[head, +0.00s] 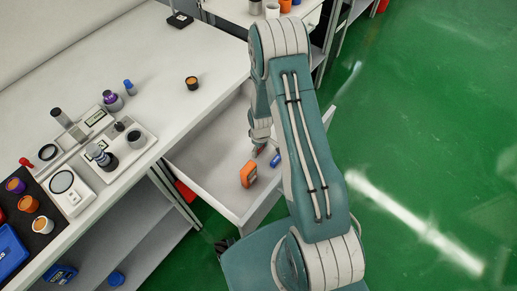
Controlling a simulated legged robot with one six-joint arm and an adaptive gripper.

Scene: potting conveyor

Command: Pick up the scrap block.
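An open white drawer (205,157) below the bench holds a few small items. An orange block-like piece (248,174) with a dark mark stands in it. A small blue piece (275,160) lies to its right, beside my arm. I cannot tell for certain which piece is the scrap block; the orange one looks most like a block. My gripper (261,147) points down into the drawer, above and right of the orange piece in the picture and apart from it. Something small and red shows at its tip. The fingers are too small to read.
A shelf (140,230) lies below the bench. Drawer walls surround the pieces. Open green floor (430,140) lies to the right.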

